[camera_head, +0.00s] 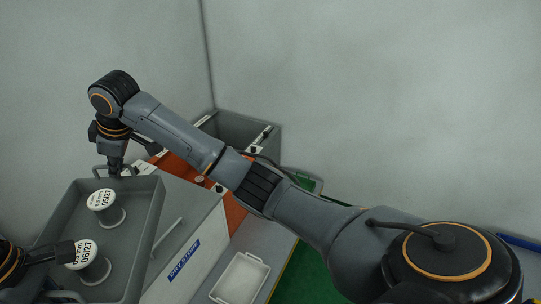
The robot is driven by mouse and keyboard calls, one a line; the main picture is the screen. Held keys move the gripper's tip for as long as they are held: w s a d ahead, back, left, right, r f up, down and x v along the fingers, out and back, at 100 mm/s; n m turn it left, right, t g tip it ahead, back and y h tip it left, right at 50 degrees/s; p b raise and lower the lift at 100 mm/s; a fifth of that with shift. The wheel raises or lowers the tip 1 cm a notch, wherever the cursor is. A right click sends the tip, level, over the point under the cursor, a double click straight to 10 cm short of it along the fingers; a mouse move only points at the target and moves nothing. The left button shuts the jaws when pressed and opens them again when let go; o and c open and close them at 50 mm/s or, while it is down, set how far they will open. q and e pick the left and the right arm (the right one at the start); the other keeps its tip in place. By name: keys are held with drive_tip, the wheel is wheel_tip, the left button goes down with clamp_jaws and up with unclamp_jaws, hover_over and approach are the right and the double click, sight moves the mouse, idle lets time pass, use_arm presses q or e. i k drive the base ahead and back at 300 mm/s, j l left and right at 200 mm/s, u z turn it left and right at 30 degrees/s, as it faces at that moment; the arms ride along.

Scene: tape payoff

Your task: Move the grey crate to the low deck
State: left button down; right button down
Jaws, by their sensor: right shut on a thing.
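A grey crate (154,215) at the lower left holds two white-topped spools, the far one (102,201) and the near one (83,254), both marked 05/27. My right gripper (116,168) points down at the crate's far end and is shut on the handle there. My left gripper (62,252) reaches in from the left edge over the crate's near part, beside the near spool. Its fingers are only partly in view, so their state is unclear. I cannot make out which surface is the low deck.
A grey-white cabinet (205,250) with a blue label stands right of the crate. Behind are an orange panel (180,172) and another grey bin (250,131). A white tray (240,278) lies at the bottom centre, near a green surface (308,275). My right arm crosses the middle.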

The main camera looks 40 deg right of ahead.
sight(272, 235)
drive_tip(key=i+l, duration=0.1)
drive_tip(key=l, duration=0.9)
drive_tip(key=i+l+u, duration=0.1)
drive_tip(key=l, duration=0.85)
drive_tip(key=i+l, duration=0.15)
drive_tip(key=l, duration=0.85)
drive_tip(key=k+l, duration=0.1)
drive_tip(key=l, duration=0.55)
drive_tip(key=k+l+u, duration=0.1)
drive_tip(key=l, duration=0.25)
drive_tip(key=k, duration=0.05)
